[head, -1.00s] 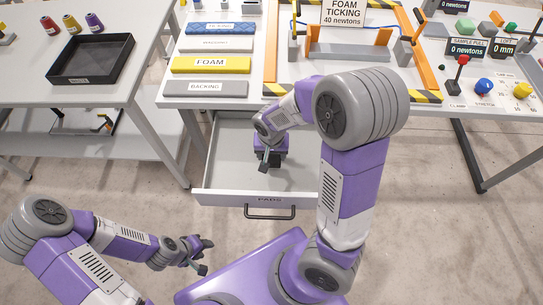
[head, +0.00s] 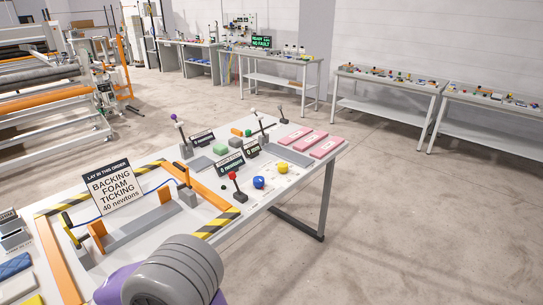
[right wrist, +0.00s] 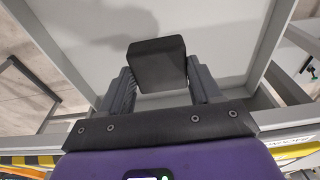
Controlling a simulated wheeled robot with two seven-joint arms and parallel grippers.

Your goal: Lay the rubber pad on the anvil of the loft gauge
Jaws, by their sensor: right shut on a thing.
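My right gripper (right wrist: 160,76) shows in the right wrist view, shut on a dark block-like pad (right wrist: 157,56) between its two fingers. The pad is over the pale floor of an open drawer (right wrist: 92,40), with the drawer walls on both sides. I cannot tell whether the pad touches the floor. In the head view, small black displays stand on the bench, one (head: 252,149) apparently the loft gauge's millimetre readout. The gauge's anvil is too small to make out. My left gripper is outside both current views.
The bench (head: 330,150) carries a striped-edge frame (head: 228,216), a red-knobbed lever (head: 233,177), blue (head: 259,182) and yellow (head: 283,168) knobs, and several pink slabs (head: 325,147) at its far end. Open floor (head: 400,220) lies to the right.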

